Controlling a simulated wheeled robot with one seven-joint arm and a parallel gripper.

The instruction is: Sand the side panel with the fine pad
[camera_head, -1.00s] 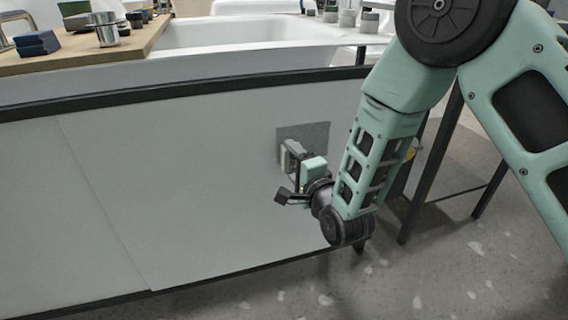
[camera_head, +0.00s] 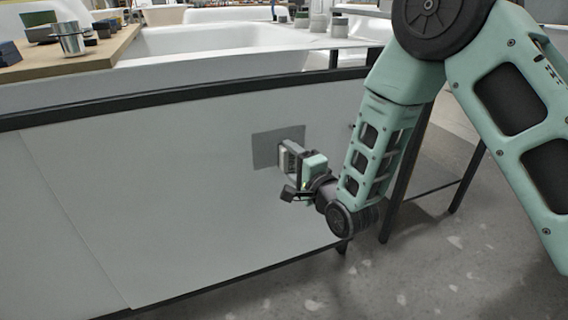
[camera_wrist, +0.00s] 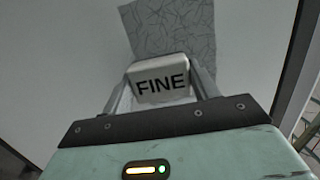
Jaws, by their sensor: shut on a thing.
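My gripper (camera_head: 292,160) is shut on a pale pad, the fine pad (camera_wrist: 160,82), whose face towards the wrist camera reads "FINE". The gripper points at the light grey side panel (camera_head: 150,190) on the side of the bathtub shell, near the panel's right part. A darker grey rectangular patch (camera_head: 266,150) lies on the panel beside the pad. In the wrist view this patch (camera_wrist: 178,26) shows many fine scratch lines. The pad is at the patch's lower edge in the wrist view. I cannot tell whether its far face touches the panel.
A white tub (camera_head: 210,40) sits above the panel. A wooden board (camera_head: 75,60) at upper left holds a metal cup (camera_head: 70,40) and blocks. Several small jars stand on the tub's far right. Dark frame legs (camera_head: 405,185) stand right of the panel. Open concrete floor lies below.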

